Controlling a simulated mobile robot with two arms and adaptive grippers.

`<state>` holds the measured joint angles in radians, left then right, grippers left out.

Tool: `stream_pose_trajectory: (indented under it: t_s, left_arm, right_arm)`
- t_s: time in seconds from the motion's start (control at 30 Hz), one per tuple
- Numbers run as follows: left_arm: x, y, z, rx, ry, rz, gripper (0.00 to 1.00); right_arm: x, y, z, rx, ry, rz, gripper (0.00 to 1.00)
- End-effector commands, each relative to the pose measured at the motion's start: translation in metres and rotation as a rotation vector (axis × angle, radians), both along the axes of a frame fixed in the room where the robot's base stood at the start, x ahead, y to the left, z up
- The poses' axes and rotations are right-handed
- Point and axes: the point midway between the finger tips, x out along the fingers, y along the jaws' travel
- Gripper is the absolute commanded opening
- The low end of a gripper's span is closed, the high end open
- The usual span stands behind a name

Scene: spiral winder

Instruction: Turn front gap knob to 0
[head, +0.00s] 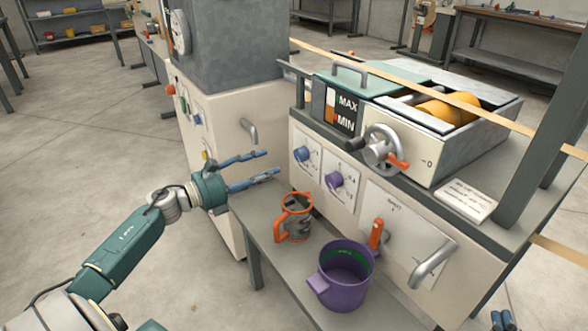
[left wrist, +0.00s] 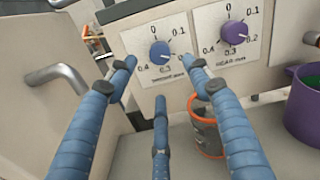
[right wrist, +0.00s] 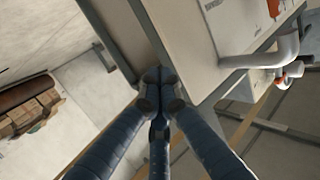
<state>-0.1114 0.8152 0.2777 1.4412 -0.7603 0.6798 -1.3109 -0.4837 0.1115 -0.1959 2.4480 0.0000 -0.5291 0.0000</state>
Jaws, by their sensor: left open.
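The blue front gap knob (head: 304,154) sits on a white dial plate on the cream machine front. In the left wrist view the front gap knob (left wrist: 160,53) has 0 at the top and marks around to 0.4; its exact setting is hard to read. My left gripper (head: 272,163) is open and empty, a little to the left of the knob, fingers pointing at the panel. In the left wrist view its fingertips (left wrist: 160,74) frame the space just below the knob, apart from it. My right gripper (right wrist: 160,88) has its fingertips together, with nothing seen between them.
A purple rear knob (head: 335,180) is right of the blue one. Below, an orange-handled clear jug (head: 294,219) and a purple pot (head: 345,277) stand on a grey shelf (head: 262,222). A curved handle (head: 249,131) is at left; a handwheel (head: 381,148) is above.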

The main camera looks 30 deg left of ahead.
Motion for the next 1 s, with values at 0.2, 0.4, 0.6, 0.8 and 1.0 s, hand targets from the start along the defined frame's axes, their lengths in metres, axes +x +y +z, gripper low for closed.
stream_pose_trajectory:
  t_s: [0.2, 0.4, 0.6, 0.8, 1.0]
  left_arm:
    - [0.033, -0.013, 0.002, -0.001, -0.004, 0.0, 0.5]
    - [0.068, -0.027, 0.001, -0.003, -0.003, 0.002, 0.5]
    - [0.09, -0.036, 0.0, -0.005, 0.001, 0.003, 0.5]
    - [0.095, -0.039, 0.0, -0.004, 0.003, 0.003, 0.5]
    - [0.095, -0.039, 0.0, -0.004, 0.003, 0.003, 0.47]
  right_arm:
    - [0.005, 0.005, 0.028, 0.031, -0.12, 0.008, 0.0]
    - [0.005, 0.009, 0.057, 0.062, -0.242, 0.016, 0.0]
    - [0.003, 0.011, 0.075, 0.081, -0.317, 0.02, 0.0]
    - [0.003, 0.011, 0.08, 0.088, -0.339, 0.021, 0.0]
    - [0.003, 0.011, 0.08, 0.087, -0.338, 0.021, 0.0]
